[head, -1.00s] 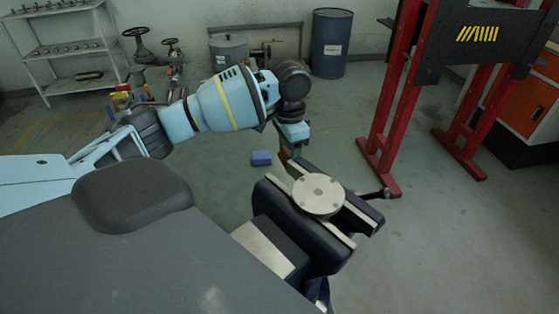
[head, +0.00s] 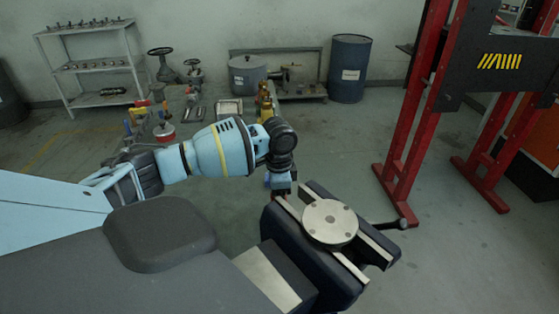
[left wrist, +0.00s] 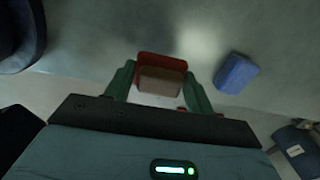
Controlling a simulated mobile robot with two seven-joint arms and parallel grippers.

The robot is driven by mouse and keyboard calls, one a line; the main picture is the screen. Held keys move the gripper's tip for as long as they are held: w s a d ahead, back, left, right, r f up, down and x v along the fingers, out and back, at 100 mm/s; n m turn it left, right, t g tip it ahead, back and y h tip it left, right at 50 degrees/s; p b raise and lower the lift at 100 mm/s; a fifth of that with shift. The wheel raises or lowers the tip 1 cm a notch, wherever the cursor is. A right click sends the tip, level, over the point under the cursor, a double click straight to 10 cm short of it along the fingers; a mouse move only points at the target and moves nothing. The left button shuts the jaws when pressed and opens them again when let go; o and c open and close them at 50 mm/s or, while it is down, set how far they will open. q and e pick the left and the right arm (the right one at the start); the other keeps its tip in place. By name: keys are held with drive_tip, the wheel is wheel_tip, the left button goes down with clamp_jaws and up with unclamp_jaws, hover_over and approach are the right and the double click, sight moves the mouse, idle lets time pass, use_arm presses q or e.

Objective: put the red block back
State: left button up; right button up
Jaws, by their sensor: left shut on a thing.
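My left gripper (left wrist: 160,85) has green fingers, shut on the red block (left wrist: 162,62), which sits between them in the left wrist view. The block shows a red top edge and a brownish near face. In the head view my left arm reaches in from the left, and its wrist ends just behind a dark vise; the fingertips and red block are hidden there. A blue block (left wrist: 236,73) lies to the right of the gripper in the left wrist view, apart from it. My right gripper is not in view.
The dark vise (head: 275,225) holds a round metal flange (head: 330,221) close by, with a handle sticking out right. A red press frame (head: 415,120) stands to the right. A blue barrel (head: 349,70), pot (head: 246,75), valves and shelf (head: 95,62) line the back.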

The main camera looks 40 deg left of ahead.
use_arm(q)
wheel_tip(320, 180, down, 4)
drive_tip(key=shift+f, duration=0.5)
drive_tip(key=shift+f, duration=0.1)
drive_tip(key=o, duration=1)
drive_tip(key=shift+c, duration=0.2)
wheel_tip(320, 180, up, 11)
drive_tip(key=shift+f+p, duration=0.1)
drive_tip(key=shift+p, duration=0.2)
drive_tip(key=shift+r, duration=0.75)
